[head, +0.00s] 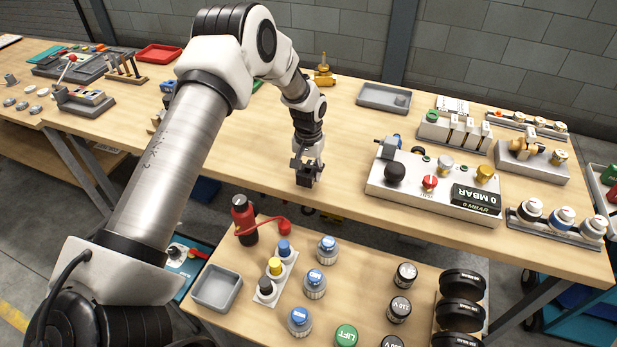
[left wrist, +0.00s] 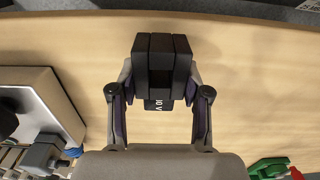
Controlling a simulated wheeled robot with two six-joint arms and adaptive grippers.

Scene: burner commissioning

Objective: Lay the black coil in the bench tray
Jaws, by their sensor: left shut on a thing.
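My left gripper (head: 307,170) is above the front part of the wooden bench and is shut on a small dark block, the black coil. In the left wrist view the coil (left wrist: 160,103) sits between the fingertips of the left gripper (left wrist: 160,65), with part of a white "0 V" marking showing. My right gripper is not in view.
A control panel (head: 376,195) with knobs and a "0 MBAR" display stands right of the gripper. A brass fitting (head: 324,76) stands behind it. A second grey tray (head: 200,300) is on the lower front table. Bare bench lies between gripper and bench tray.

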